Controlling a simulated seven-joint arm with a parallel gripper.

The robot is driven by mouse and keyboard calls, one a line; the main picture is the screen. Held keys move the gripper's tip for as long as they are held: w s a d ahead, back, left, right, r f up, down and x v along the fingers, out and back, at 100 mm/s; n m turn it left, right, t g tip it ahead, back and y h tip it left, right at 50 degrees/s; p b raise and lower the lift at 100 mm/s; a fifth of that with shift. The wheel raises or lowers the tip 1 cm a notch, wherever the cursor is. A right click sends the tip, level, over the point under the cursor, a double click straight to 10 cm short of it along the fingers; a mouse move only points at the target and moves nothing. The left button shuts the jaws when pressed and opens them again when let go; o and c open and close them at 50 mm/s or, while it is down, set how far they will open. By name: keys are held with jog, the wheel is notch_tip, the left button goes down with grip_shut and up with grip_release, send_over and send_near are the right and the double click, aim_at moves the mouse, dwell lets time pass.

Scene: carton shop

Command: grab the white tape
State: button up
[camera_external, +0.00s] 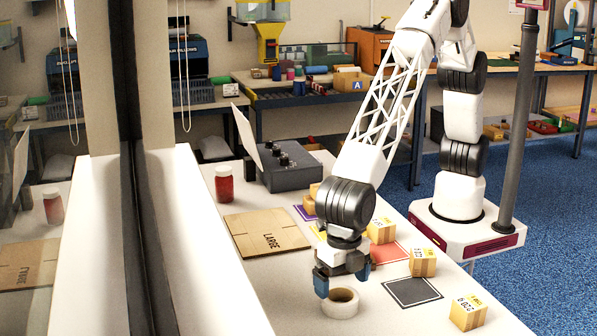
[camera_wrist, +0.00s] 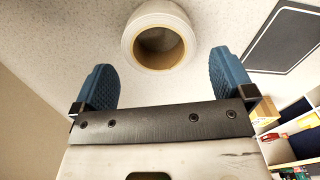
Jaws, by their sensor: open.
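The white tape (camera_external: 340,303) is a roll lying flat on the white table, its hole facing up. In the wrist view the roll (camera_wrist: 141,22) shows at the top, beyond my fingertips, with its brown core visible. My gripper (camera_external: 341,279) is open and empty, its blue fingers pointing down just above and behind the roll in the external view. In the wrist view the two fingers of my gripper (camera_wrist: 166,75) stand wide apart, with the roll lying ahead of the space between them.
A black square mat (camera_external: 412,291) lies right of the tape. Small cardboard boxes (camera_external: 467,312) stand to the right. A flat carton marked LARGE (camera_external: 266,232), a red jar (camera_external: 224,184) and a dark control box (camera_external: 289,169) lie farther back. A glass partition borders the left.

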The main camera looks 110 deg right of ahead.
aim_at(341, 297)
jog(key=shift+f, duration=2.3)
jog(key=c, duration=0.8)
jog(key=shift+o, duration=0.2)
jog(key=shift+r, duration=0.15)
jog(key=shift+r, duration=1.4)
jog(key=shift+s+d+r, duration=0.1)
jog(key=shift+s+r, duration=0.05)
jog(key=shift+r, duration=0.15)
jog(key=s+d, duration=0.3)
jog(key=s, duration=0.1)
jog(key=s+d+r, duration=0.1)
jog(key=s+d, duration=0.2)
jog(key=s, duration=0.1)
jog(key=s+d, duration=0.3)
jog(key=s, duration=0.1)
jog(key=shift+s+d+r, duration=0.15)
jog(key=shift+s+d, duration=0.05)
jog(key=shift+s, duration=0.05)
